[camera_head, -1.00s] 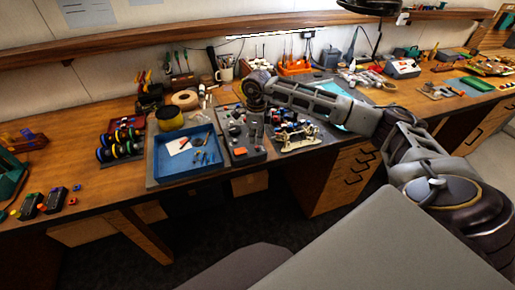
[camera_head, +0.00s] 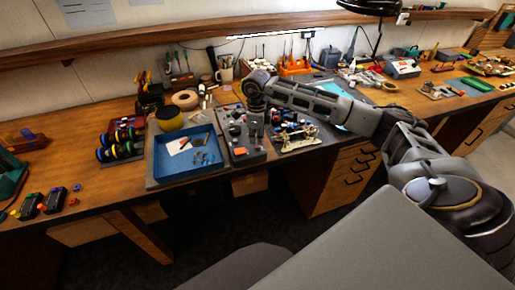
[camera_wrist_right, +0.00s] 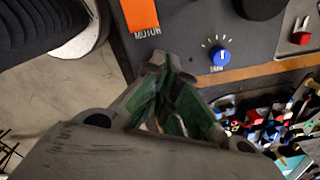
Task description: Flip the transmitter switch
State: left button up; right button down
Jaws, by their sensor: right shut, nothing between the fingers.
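The transmitter is a dark grey panel (camera_head: 238,158) on the bench, right of the blue tray. In the right wrist view its face (camera_wrist_right: 260,38) shows an orange piece (camera_wrist_right: 139,14) above the word MOTOR, a blue knob (camera_wrist_right: 220,55) with tick marks and a red switch (camera_wrist_right: 300,38) on a light plate. My right gripper (camera_head: 256,142) hangs pointing down over the panel's right part. In the wrist view its green-padded fingers (camera_wrist_right: 168,62) are shut and empty, in front of the panel's edge between the orange piece and blue knob. Contact cannot be told. My left gripper is not in view.
A blue tray (camera_head: 158,170) with small tools stands left of the panel. A mat with small parts and a pale chassis (camera_head: 300,138) lies to its right, close to my gripper. An orange tool holder (camera_head: 294,66) stands behind. The bench's front edge is near the panel.

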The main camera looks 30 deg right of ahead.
aim_at(257, 147)
jog(key=shift+f+b, duration=0.9)
jog(key=shift+f, duration=0.35)
dwell(1.4)
jog(key=shift+r, duration=0.1)
jog(key=shift+r+p, duration=1.85)
jog(key=shift+r, duration=1.6)
